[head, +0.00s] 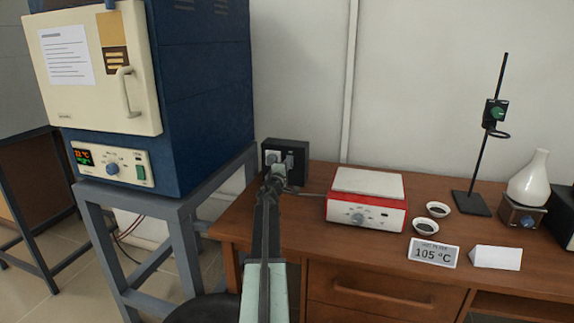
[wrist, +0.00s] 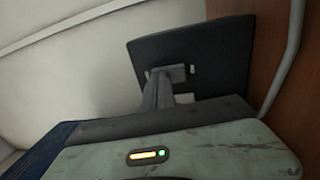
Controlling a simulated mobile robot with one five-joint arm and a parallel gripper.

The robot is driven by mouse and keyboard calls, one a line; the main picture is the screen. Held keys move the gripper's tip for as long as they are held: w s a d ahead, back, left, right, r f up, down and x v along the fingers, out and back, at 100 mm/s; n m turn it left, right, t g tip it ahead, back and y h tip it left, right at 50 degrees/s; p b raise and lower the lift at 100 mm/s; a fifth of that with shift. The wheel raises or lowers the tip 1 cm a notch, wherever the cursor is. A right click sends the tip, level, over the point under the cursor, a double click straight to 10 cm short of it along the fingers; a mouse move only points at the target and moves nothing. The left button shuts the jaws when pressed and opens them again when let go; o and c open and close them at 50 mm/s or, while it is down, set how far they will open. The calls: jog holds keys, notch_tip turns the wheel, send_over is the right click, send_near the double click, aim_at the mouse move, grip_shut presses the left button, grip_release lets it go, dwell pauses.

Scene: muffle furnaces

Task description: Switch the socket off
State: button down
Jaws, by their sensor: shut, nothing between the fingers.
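The socket (head: 285,145) is a black box with light grey fittings on its face, standing at the back left of the wooden desk against the wall. It also shows as a dark tilted panel in the wrist view (wrist: 225,55), with a grey fitting (wrist: 179,72) and a small white part beside it. My gripper (head: 274,176) is shut and empty, right in front of the socket's lower left face. In the wrist view my fingers (wrist: 160,78) reach up to the grey fitting and partly hide it. I cannot tell whether they touch it, nor the switch's position.
A red and white hotplate (head: 366,200) stands right of the socket, with a cable between them. Two small dishes (head: 438,209), a 105 °C display (head: 433,253) and a stand (head: 471,203) lie further right. A blue furnace (head: 205,90) on a grey frame stands left.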

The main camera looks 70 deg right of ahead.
jog(key=shift+r, duration=0.1)
jog(key=a+r+p, duration=0.2)
jog(key=a, duration=1.1)
jog(key=shift+s+a, duration=0.4)
